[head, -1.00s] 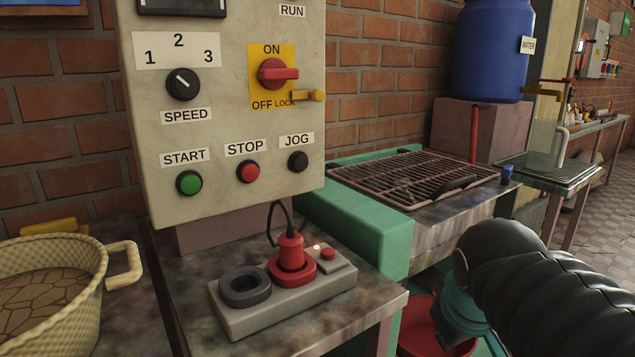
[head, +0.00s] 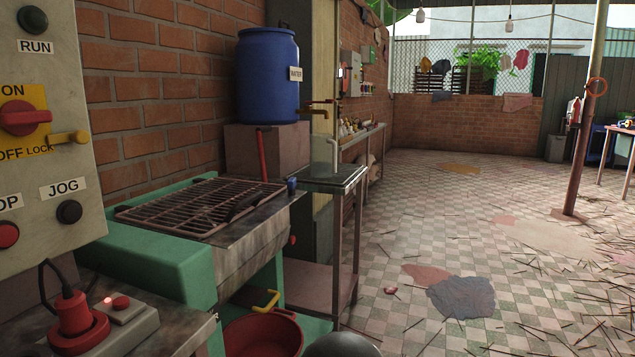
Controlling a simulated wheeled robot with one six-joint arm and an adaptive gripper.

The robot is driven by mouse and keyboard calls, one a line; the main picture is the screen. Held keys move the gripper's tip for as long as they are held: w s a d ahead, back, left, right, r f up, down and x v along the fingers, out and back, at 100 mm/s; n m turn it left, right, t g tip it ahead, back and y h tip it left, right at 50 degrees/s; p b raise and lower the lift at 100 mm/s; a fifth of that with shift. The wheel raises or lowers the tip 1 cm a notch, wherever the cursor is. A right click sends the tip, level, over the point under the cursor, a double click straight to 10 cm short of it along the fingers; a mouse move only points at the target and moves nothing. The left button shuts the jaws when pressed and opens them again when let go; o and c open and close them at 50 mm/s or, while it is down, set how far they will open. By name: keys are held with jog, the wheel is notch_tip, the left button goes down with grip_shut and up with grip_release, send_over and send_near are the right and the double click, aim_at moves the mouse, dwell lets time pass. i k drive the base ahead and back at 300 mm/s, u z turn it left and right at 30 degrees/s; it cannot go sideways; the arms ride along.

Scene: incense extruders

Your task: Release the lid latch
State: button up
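A barred metal lid (head: 190,205) with a dark handle (head: 243,203) lies flat over the trough of the green machine (head: 160,258), left of centre. A red lever (head: 263,155) stands upright behind the lid. My gripper is not in view. Only a dark rounded part of my arm shows at the bottom edge, below and right of the machine.
A control panel (head: 40,215) stands close on the left, above a red plug (head: 72,314) in a socket block. A red basin (head: 262,338) sits below the machine. A blue water barrel (head: 267,75) stands behind. The tiled floor to the right is open, with scattered sticks.

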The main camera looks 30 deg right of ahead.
aim_at(292, 184)
jog(key=k, duration=0.3)
jog(key=z, duration=1.3)
jog(key=i, duration=0.75)
jog(key=u, duration=0.6)
jog(key=i, duration=0.65)
jog(key=u, duration=0.55)
